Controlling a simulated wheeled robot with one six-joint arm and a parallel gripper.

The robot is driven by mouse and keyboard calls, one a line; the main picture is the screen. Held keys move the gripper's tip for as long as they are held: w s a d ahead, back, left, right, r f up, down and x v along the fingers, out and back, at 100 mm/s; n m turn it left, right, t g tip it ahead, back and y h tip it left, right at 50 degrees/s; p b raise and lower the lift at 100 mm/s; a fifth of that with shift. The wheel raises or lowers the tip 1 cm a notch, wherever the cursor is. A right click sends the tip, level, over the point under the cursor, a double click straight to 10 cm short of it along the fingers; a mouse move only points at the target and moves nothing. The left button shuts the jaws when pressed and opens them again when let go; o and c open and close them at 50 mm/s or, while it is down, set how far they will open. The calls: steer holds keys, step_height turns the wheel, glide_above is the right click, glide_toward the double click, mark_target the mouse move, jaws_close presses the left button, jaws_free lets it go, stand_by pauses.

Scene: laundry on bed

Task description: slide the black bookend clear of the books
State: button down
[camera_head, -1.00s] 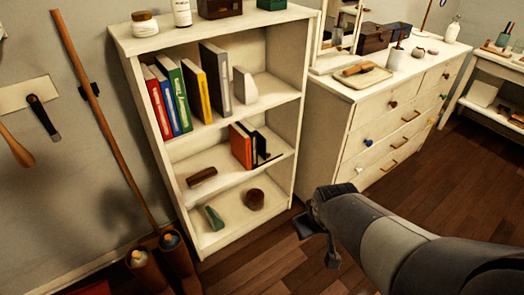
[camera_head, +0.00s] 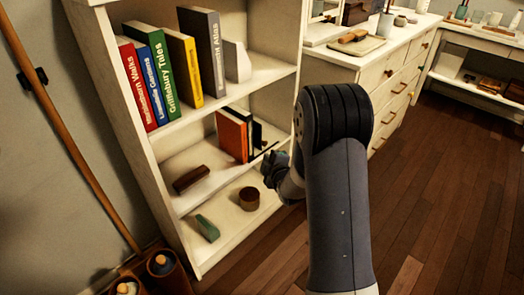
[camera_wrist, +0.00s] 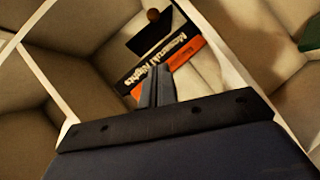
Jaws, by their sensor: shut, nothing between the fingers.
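The black bookend (camera_head: 257,136) stands on the middle shelf, at the right of an orange book (camera_head: 232,136) and a dark book. In the wrist view the bookend (camera_wrist: 146,38) is a dark plate beyond the dark book (camera_wrist: 146,66), and the orange book (camera_wrist: 183,64) also shows. My gripper (camera_head: 272,166) is at the front of this shelf, just below and in front of the bookend. In the wrist view my gripper's fingers (camera_wrist: 158,78) are shut and empty, overlapping the books in the picture. I cannot tell whether they touch anything.
The white bookcase (camera_head: 282,88) has a right side wall close to my gripper. A brown block (camera_head: 191,179) lies left on the middle shelf. A round brown box (camera_head: 249,198) and a green item (camera_head: 207,228) are on the bottom shelf. A white dresser (camera_head: 345,70) stands at right.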

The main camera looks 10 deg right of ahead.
steer(key=b, duration=0.2)
glide_toward(260, 142)
steer(key=a, duration=0.3)
steer(key=shift+w+d+f, duration=0.25)
steer(key=shift+w+d, duration=0.4)
steer(key=shift+w, duration=0.25)
steer(key=shift+w+d+f, duration=0.2)
steer(key=shift+w+d, duration=0.45)
steer(key=shift+w, duration=0.25)
